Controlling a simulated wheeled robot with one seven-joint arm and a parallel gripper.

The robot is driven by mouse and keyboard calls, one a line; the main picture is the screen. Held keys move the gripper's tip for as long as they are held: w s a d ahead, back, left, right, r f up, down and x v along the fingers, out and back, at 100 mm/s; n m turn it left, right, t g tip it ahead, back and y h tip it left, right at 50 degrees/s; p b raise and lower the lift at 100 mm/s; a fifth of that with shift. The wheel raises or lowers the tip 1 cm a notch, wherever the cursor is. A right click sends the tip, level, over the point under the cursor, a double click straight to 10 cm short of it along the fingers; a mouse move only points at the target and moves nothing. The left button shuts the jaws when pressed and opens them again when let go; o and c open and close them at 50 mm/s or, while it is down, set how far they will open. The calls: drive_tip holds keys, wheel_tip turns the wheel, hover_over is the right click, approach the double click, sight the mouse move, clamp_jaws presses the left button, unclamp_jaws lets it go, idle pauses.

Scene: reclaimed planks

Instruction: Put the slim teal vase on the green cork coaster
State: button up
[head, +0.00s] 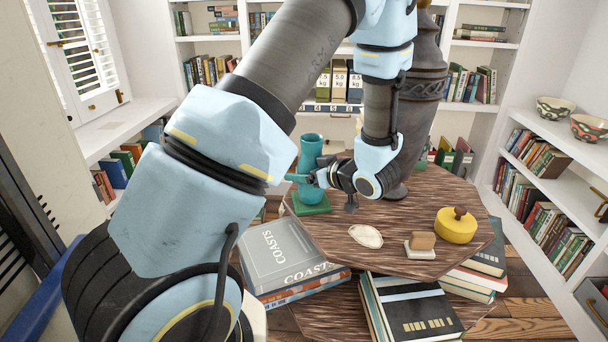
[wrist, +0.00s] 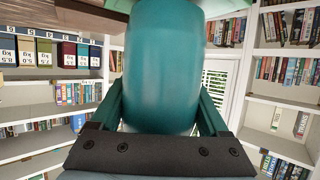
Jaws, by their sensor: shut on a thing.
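The slim teal vase (head: 311,150) is upright at the left side of the plank-topped table, directly above or on the green cork coaster (head: 312,208). I cannot tell whether its base touches the coaster. My gripper (head: 303,179) is shut on the vase's lower body, coming from the right. In the wrist view, which is upside down, the vase (wrist: 165,70) fills the middle between my two fingers (wrist: 160,115). A green edge, apparently the coaster (wrist: 232,30), shows beside the vase at the top.
A tall dark urn (head: 425,100) stands behind my wrist. Books (head: 285,255) lie lower, at left.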

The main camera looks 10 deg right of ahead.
drive_tip(key=shift+f, duration=0.25)
drive_tip(key=shift+f, duration=0.15)
drive_tip(key=o, duration=1.6)
drive_tip(key=shift+c, duration=0.2)
drive_tip(key=shift+s+d+r, duration=0.1)
drive_tip(key=shift+s+r, duration=0.05)
drive_tip(key=shift+r, duration=0.05)
drive_tip(key=b+v, duration=0.1)
drive_tip(key=v, duration=1)
drive_tip(key=shift+s, duration=0.25)
drive_tip(key=shift+s+d+r, duration=0.1)
drive_tip(key=shift+d, duration=0.15)
